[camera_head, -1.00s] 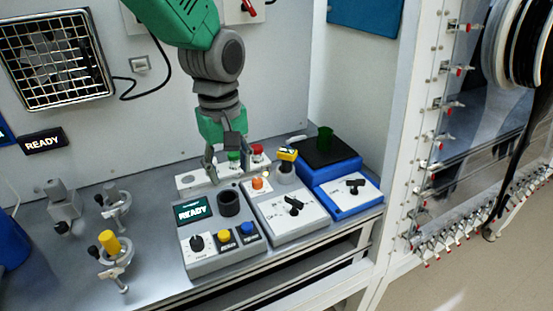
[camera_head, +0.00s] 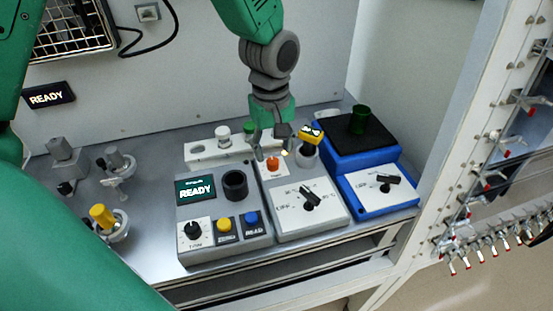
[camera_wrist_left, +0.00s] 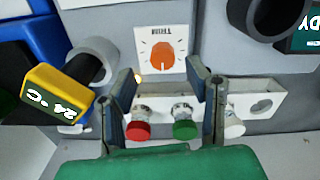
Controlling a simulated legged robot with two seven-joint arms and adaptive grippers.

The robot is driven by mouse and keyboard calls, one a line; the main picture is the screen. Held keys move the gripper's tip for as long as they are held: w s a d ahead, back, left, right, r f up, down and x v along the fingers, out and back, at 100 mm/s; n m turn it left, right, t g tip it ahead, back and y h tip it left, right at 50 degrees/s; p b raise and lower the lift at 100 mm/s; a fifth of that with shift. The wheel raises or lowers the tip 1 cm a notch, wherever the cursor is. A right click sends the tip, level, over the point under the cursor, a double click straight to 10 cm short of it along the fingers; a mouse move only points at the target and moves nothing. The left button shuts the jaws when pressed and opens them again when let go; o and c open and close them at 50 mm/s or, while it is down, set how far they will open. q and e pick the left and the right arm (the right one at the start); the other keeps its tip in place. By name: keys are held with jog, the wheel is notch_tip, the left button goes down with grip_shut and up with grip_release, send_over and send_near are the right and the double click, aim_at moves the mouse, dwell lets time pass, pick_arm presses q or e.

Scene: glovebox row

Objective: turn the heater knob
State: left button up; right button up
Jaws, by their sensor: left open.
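A grey unit (camera_head: 295,225) with a white face carries a black pointer knob (camera_head: 311,197) marked OFF and a degree scale. A blue unit (camera_head: 365,207) to its right has a similar black knob (camera_head: 387,182). I cannot tell from the labels which one is the heater knob. An orange TRIM knob (camera_head: 273,163) sits at the back of the grey unit; it also shows in the left wrist view (camera_wrist_left: 162,55). My left gripper (camera_head: 271,149) is open and empty, pointing down over the orange knob's area, apart from both black knobs. My right gripper is out of view.
A yellow 24 °C display (camera_head: 311,131) stands close right of the gripper. A READY box (camera_head: 225,240) with buttons and a black socket is at left. A button strip (camera_head: 202,150) lies behind.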

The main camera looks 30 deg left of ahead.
aim_at(273, 160)
pick_arm(q)
jog(key=f, duration=0.2)
jog(key=a+f, duration=0.1)
jog(key=shift+s+f, duration=0.1)
jog(key=shift+s, duration=0.2)
jog(key=shift+d+f, duration=0.15)
jog(key=shift+d, duration=0.35)
jog(key=shift+w+d, duration=0.15)
jog(key=shift+d, duration=0.4)
jog(key=c, duration=0.4)
grip_shut()
jog(key=shift+a, duration=0.6)
jog(key=shift+d, duration=0.1)
